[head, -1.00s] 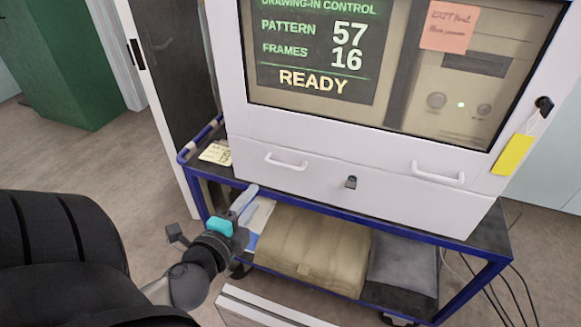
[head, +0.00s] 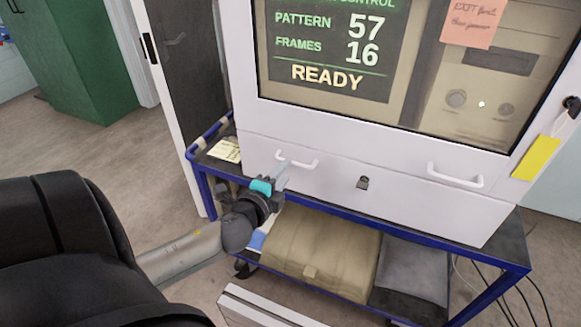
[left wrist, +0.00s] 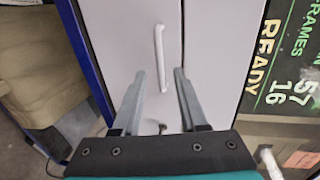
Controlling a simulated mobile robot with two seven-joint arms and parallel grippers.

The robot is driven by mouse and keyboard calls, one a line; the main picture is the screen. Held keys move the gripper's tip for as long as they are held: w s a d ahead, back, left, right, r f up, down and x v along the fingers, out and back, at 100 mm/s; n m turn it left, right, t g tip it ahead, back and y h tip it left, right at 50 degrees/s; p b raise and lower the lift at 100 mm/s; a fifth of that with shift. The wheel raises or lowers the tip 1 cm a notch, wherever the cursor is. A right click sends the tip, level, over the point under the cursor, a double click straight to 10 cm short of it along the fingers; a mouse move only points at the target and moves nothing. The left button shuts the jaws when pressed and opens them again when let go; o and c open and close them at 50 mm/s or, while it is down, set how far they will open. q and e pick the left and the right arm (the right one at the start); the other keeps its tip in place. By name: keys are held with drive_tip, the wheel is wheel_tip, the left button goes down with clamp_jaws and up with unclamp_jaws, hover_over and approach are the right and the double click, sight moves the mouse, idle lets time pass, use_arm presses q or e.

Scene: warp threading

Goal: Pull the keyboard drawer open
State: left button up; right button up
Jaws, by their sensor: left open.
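The keyboard drawer (head: 330,186) is the white front panel below the screen and looks closed. It has a white bar handle at its left (head: 297,161), another at its right (head: 455,180), and a small dark lock (head: 362,182) between them. My left gripper (head: 281,174) is just in front of and below the left handle. In the left wrist view, my left gripper's two fingers (left wrist: 160,78) are apart and empty, with the left handle (left wrist: 160,58) ahead, roughly between their tips. I cannot tell whether they touch it. My right gripper is not in view.
The cabinet stands on a blue-framed cart (head: 480,255). A tan bundle (head: 320,255) and a grey one (head: 412,273) lie on its lower shelf. A yellow note (head: 226,150) lies at the left corner. A yellow tag (head: 536,157) hangs at right. Cables are on the floor at right.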

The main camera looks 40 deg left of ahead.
sight(291, 166)
use_arm(q)
drive_tip(key=shift+b+x, duration=0.35)
drive_tip(key=shift+x, duration=1.9)
drive_tip(key=shift+d, duration=0.1)
clamp_jaws()
